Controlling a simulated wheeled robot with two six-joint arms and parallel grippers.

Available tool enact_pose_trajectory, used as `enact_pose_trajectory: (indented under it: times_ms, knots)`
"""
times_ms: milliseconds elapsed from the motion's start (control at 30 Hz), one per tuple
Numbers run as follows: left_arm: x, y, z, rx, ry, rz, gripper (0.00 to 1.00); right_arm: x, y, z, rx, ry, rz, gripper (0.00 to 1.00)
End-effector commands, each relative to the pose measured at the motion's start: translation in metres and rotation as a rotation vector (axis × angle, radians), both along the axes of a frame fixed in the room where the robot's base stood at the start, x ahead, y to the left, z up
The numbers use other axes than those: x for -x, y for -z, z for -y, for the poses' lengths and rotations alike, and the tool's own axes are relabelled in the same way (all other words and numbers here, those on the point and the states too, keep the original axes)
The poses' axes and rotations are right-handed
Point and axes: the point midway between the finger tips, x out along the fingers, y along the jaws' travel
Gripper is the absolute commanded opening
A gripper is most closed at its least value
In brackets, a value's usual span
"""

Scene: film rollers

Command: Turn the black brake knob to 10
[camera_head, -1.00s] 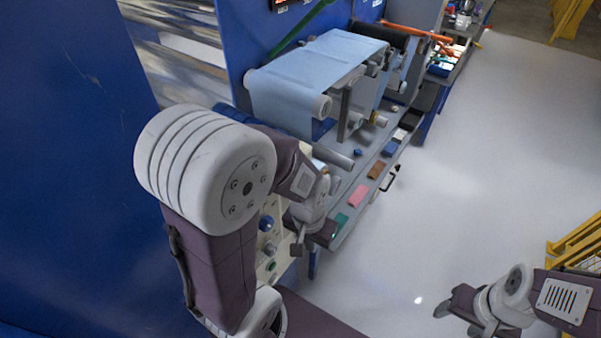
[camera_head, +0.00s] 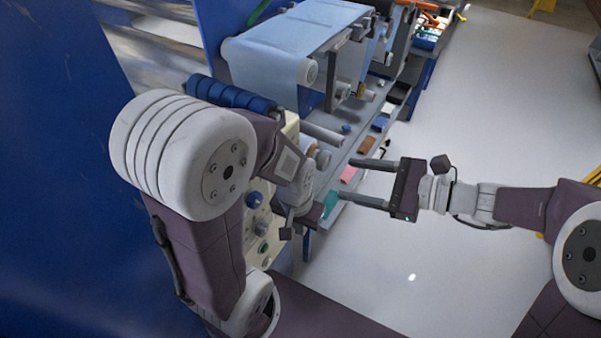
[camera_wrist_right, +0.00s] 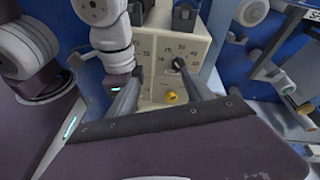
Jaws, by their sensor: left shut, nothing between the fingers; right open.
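The black brake knob (camera_wrist_right: 179,63) sits on a cream panel (camera_wrist_right: 196,42) with a numbered dial around it in the right wrist view. Its exact setting is too small to read. My right gripper (camera_wrist_right: 162,92) is open and empty, its fingers spread toward the panel, with the knob seen between them and beyond. In the head view my right gripper (camera_head: 352,181) points left toward the panel, apart from it. My left gripper (camera_head: 297,222) is shut and empty, close in front of the panel. In the head view my left arm hides part of the panel, and I cannot identify the black knob there.
A yellow knob (camera_wrist_right: 171,97) is low on the panel. Blue (camera_head: 254,200) and green (camera_head: 263,247) knobs show on the panel in the head view. A film roller machine (camera_head: 290,45) stands behind, with a shelf of coloured blocks beside it.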

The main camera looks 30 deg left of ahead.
Motion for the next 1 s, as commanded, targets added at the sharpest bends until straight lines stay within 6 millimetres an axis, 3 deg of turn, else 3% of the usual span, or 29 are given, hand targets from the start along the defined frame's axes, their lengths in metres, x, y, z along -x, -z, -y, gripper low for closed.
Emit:
enact_pose_trajectory:
  times_ms: [33, 100, 167, 267, 333, 567, 1000]
  knots:
    - [0.000, 0.040, 0.000, 0.000, 0.000, -0.001, 0.00, -0.022, 0.019, -0.020, -0.132, 0.050, -0.049, 0.59]
    - [0.000, 0.069, 0.000, 0.000, 0.000, -0.001, 0.00, -0.051, 0.026, -0.041, -0.291, 0.112, -0.103, 0.59]
    - [0.000, 0.085, 0.000, 0.000, 0.000, -0.001, 0.00, -0.064, 0.042, -0.053, -0.342, 0.138, -0.131, 0.59]
    - [0.000, 0.100, 0.000, 0.000, 0.000, -0.001, 0.00, -0.059, 0.078, -0.068, -0.329, 0.117, -0.175, 0.59]
    - [0.000, 0.104, 0.000, 0.000, 0.000, -0.001, 0.00, -0.054, 0.089, -0.073, -0.320, 0.105, -0.193, 0.59]
    - [0.000, 0.100, 0.000, 0.000, 0.000, 0.000, 0.00, -0.051, 0.086, -0.081, -0.316, 0.095, -0.193, 0.59]
    - [0.000, 0.091, 0.000, 0.000, 0.000, 0.000, 0.00, -0.057, 0.086, -0.159, -0.316, 0.097, -0.192, 0.59]
